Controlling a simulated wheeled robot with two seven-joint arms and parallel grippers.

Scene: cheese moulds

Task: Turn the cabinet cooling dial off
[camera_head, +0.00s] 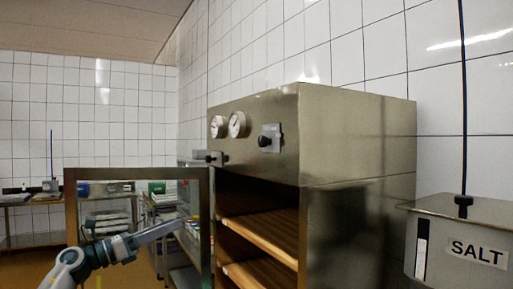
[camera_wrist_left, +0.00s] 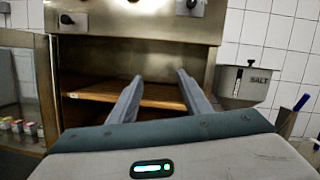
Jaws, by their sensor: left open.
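The cooling dial is a black knob (camera_head: 265,141) on a small grey plate, on the front of the steel cabinet (camera_head: 345,130). It also shows at the top edge of the left wrist view (camera_wrist_left: 191,5), partly cut off. Its exact setting is too small to read. My left gripper (camera_head: 180,225) is below and left of the dial in the head view, apart from it. In the left wrist view its two fingers (camera_wrist_left: 156,75) are spread and empty, in front of the cabinet's open shelf space and below the dial. My right gripper is not in view.
Two round gauges (camera_head: 228,125) sit left of the dial. The framed glass cabinet door (camera_head: 70,215) stands open at the left. Wooden shelves (camera_head: 262,230) lie inside the cabinet. A SALT box (camera_head: 440,238) hangs at the right. The space before the dial looks clear.

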